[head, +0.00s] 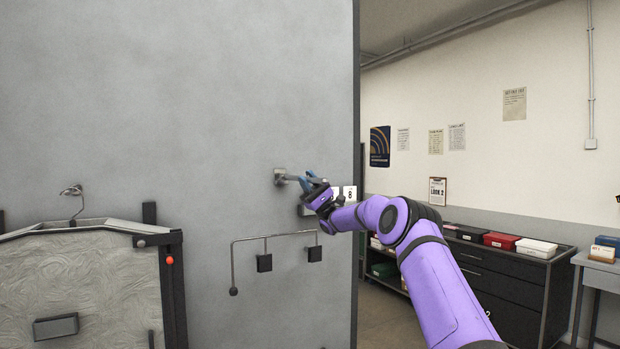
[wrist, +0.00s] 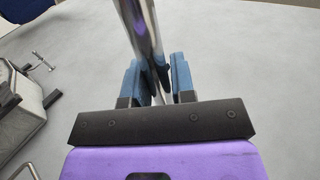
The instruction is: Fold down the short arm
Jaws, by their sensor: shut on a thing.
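The short arm (head: 291,178) is a short metal bar standing out from a square mount (head: 279,176) on the grey wall panel, roughly level in the head view. My gripper (head: 308,182) is at its right end, shut on it. In the wrist view the short arm (wrist: 141,28) is a shiny chrome bar running from the top edge down between the blue fingertips of my gripper (wrist: 157,76). The part of the bar between and behind the fingers is hidden.
Below is a bent thin rail (head: 275,237) with black blocks. At the left is a framed panel (head: 90,285) with a hook (head: 72,191) above it. The grey wall panel (head: 200,90) ends right of my gripper; a dark cabinet (head: 505,280) stands beyond.

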